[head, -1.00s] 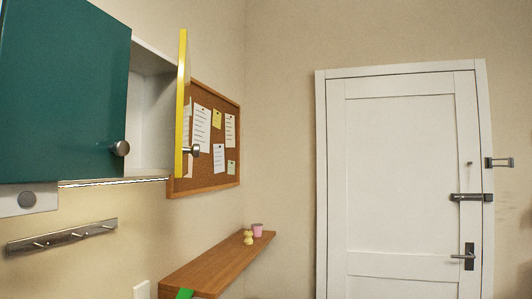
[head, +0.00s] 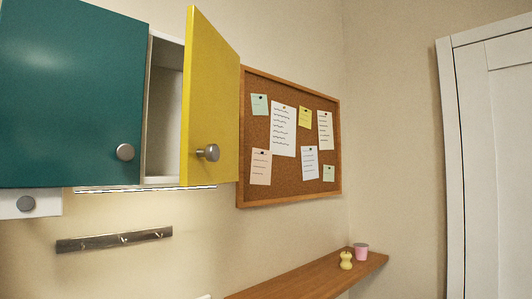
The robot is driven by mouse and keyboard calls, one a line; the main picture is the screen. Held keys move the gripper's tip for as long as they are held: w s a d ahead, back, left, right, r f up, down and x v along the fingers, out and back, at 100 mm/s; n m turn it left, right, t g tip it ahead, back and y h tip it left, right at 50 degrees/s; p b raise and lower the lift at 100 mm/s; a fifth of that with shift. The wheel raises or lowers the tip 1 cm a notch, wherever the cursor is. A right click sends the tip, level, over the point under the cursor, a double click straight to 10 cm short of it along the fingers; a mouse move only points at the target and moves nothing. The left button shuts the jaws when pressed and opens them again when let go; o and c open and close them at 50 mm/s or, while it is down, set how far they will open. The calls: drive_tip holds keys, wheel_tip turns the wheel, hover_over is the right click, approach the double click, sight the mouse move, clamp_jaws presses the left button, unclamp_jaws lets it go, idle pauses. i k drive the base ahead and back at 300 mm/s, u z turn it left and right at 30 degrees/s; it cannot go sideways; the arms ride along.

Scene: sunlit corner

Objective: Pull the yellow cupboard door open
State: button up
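The yellow cupboard door (head: 213,105) stands partly open in the head view, swung out from the white wall cupboard (head: 163,105). It has a round metal knob (head: 208,153) low on its face. A gap shows the pale inside of the cupboard between the yellow door and the teal door (head: 70,95). The teal door looks shut and has its own round knob (head: 125,152). My gripper is not in view, and nothing is seen touching the yellow door.
A cork board (head: 257,125) with pinned notes hangs right of the cupboard. Below are a hook rail (head: 114,240) and a wooden shelf (head: 310,277) holding a yellow figure (head: 346,260) and a pink cup (head: 361,252). A white door (head: 500,170) stands at the right.

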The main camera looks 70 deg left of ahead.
sight(208, 151)
drive_tip(key=u, duration=0.15)
drive_tip(key=i, duration=0.7)
drive_tip(key=u, duration=1.1)
drive_tip(key=i, duration=0.6)
drive_tip(key=u, duration=0.65)
